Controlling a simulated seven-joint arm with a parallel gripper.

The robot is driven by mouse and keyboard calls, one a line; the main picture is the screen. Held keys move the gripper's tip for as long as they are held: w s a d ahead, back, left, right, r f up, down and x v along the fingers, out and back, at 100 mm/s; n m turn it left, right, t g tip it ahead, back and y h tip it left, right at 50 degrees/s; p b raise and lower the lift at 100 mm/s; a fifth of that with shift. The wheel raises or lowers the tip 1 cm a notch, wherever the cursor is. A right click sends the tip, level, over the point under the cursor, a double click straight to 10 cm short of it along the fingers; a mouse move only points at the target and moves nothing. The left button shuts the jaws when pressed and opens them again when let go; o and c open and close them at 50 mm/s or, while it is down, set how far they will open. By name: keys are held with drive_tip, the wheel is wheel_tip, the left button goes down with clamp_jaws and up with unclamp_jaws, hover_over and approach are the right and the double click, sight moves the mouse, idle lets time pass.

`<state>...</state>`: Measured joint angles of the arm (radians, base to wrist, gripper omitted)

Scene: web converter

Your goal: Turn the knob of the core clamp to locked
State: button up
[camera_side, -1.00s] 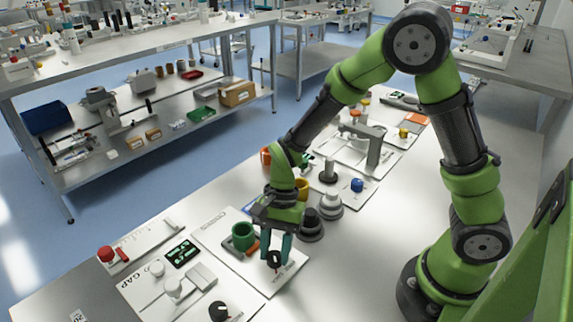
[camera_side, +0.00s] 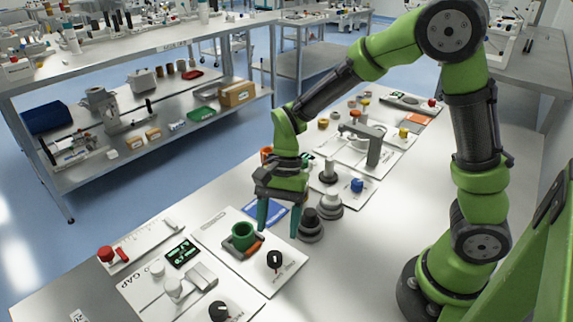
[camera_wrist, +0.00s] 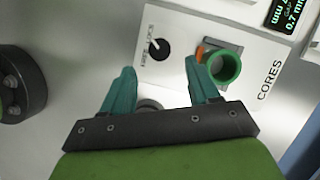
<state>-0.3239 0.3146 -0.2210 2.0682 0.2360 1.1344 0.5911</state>
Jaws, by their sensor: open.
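The core clamp knob (camera_side: 275,260) is black with a pale pointer line, on a white panel (camera_side: 268,279) in the side view. In the wrist view the knob (camera_wrist: 161,49) has FREE and LOCK lettering beside it; its pointer slants to the upper left, and I cannot tell exactly which mark it meets. A green ring-shaped core (camera_side: 243,236) sits by an orange part on the same panel. My gripper (camera_side: 279,224) is open and empty, above and apart from the knob. Its fingers also show in the wrist view (camera_wrist: 160,68).
Dark and grey round pieces (camera_side: 311,226) stand just right of the fingers. A GAP panel (camera_side: 150,285) with a black knob (camera_side: 219,311) lies to the left. More panels run toward the back of the table. The table at front right is bare.

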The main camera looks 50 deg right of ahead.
drive_tip(key=v, duration=1)
drive_tip(key=shift+d+r, duration=0.2)
drive_tip(key=shift+r, duration=0.1)
drive_tip(key=shift+w, duration=0.1)
drive_tip(key=s+d+r+n+t+h, duration=0.2)
drive_tip(key=s+d+r+n+t, duration=0.2)
drive_tip(key=s+n+t, duration=0.5)
drive_tip(key=v, duration=0.2)
drive_tip(key=shift+r, duration=0.3)
